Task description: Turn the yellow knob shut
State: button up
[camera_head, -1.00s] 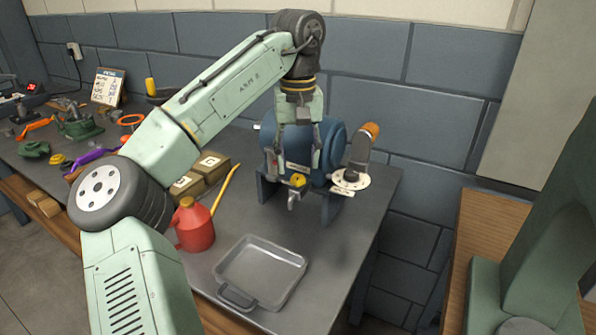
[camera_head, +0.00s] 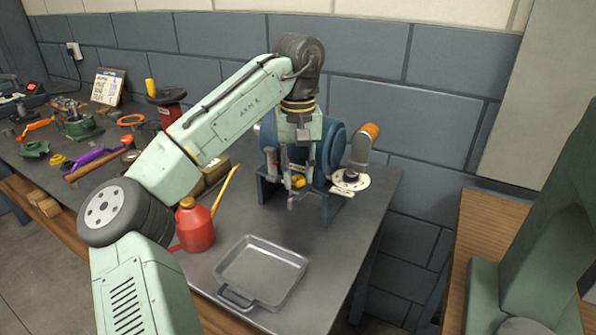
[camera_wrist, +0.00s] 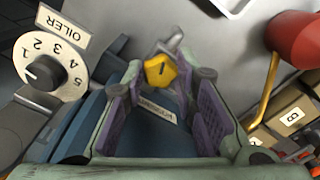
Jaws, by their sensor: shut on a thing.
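The yellow knob (camera_head: 298,181) sits on a small metal tap at the front of the blue drum-shaped casing (camera_head: 333,143). It also shows in the wrist view (camera_wrist: 160,72), with a short dark mark on its face and the grey spout (camera_wrist: 171,42) just beyond it. My gripper (camera_head: 291,180) points down over the casing's front, with its fingers on either side of the knob. In the wrist view my gripper (camera_wrist: 172,73) is shut on the knob between its fingertips. The fingers partly hide the knob and the casing's front in the head view.
A grey tray (camera_head: 262,238) lies in front of the casing, below the tap. A red oil can (camera_head: 194,228) stands to the left. A numbered white dial (camera_wrist: 45,72) marked OILER is beside the casing. Cardboard boxes (camera_wrist: 292,112) stand close to the gripper.

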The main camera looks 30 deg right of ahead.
aim_at(298, 178)
grip_shut()
jog(key=m, duration=0.4)
jog(key=shift+m, duration=0.3)
jog(key=o, duration=0.6)
grip_release()
jog(key=shift+r, duration=0.1)
notch_tip(298, 178, up, 12)
jog(key=shift+f, duration=0.1)
dwell(0.4)
